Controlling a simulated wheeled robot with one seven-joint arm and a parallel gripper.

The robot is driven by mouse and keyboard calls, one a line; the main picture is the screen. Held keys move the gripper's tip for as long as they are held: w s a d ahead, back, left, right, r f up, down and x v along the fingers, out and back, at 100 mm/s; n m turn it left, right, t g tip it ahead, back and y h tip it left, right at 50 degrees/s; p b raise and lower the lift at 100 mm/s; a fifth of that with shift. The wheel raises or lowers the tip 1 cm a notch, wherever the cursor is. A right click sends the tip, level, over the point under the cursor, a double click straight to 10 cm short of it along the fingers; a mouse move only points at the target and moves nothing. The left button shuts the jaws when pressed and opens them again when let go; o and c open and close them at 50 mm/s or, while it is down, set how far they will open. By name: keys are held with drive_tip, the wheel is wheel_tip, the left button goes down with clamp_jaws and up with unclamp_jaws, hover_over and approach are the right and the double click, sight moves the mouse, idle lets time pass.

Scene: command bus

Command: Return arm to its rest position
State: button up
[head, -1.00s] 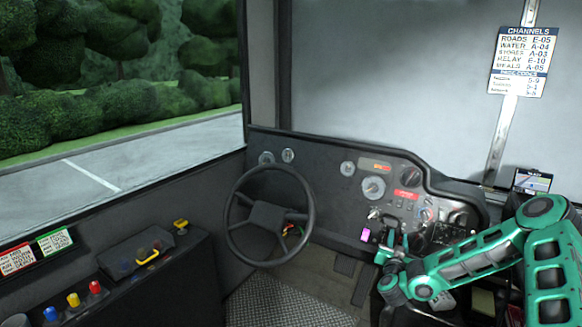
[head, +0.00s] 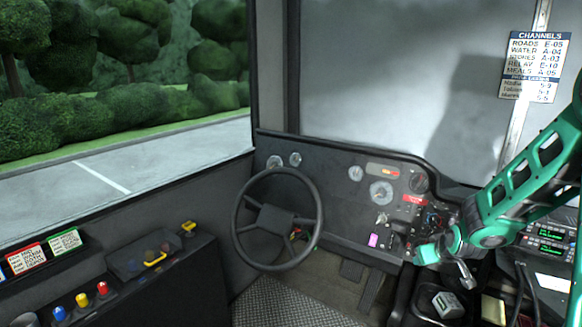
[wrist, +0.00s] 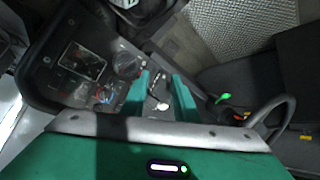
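My arm reaches in from the right edge of the head view, its green upper link (head: 525,180) raised and the elbow bent over the right end of the dashboard. My gripper end lies around the small green part left of the elbow, in front of the dashboard; its fingers are hard to make out there. In the wrist view my gripper (wrist: 162,80) shows two green fingers standing apart. I see no object clearly held between them; a small pale thing shows in the gap, and its distance is unclear.
The dashboard (head: 345,205) with gauges and switches lies left of my arm. The steering wheel (head: 277,220) stands further left. A radio unit (head: 548,240) and a tray (head: 440,303) with a small grey box (head: 448,305) are close to the arm. A channel sign (head: 535,65) hangs upper right.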

drive_tip(key=s+d+r+m+g, duration=0.1)
drive_tip(key=s+r+g, duration=0.15)
drive_tip(key=s, duration=0.45)
drive_tip(key=s+d+r+m+g+h, duration=0.1)
drive_tip(key=s+d+r+m, duration=0.15)
drive_tip(key=s, duration=0.45)
drive_tip(key=s+d+r+g, duration=0.1)
drive_tip(key=s+r+g, duration=0.15)
drive_tip(key=s, duration=0.45)
drive_tip(key=s+a+r+m+g+y, duration=0.1)
drive_tip(key=s+a+r+m, duration=0.1)
drive_tip(key=s, duration=0.7)
drive_tip(key=s+a+r+m+g+y, duration=0.1)
drive_tip(key=s+a+r+m, duration=0.1)
drive_tip(key=s, duration=0.8)
drive_tip(key=shift+r, duration=0.45)
drive_tip(key=shift+a, duration=0.1)
drive_tip(key=shift+w+f+g, duration=0.25)
drive_tip(key=shift+w+g, duration=0.05)
drive_tip(key=shift+w, duration=0.25)
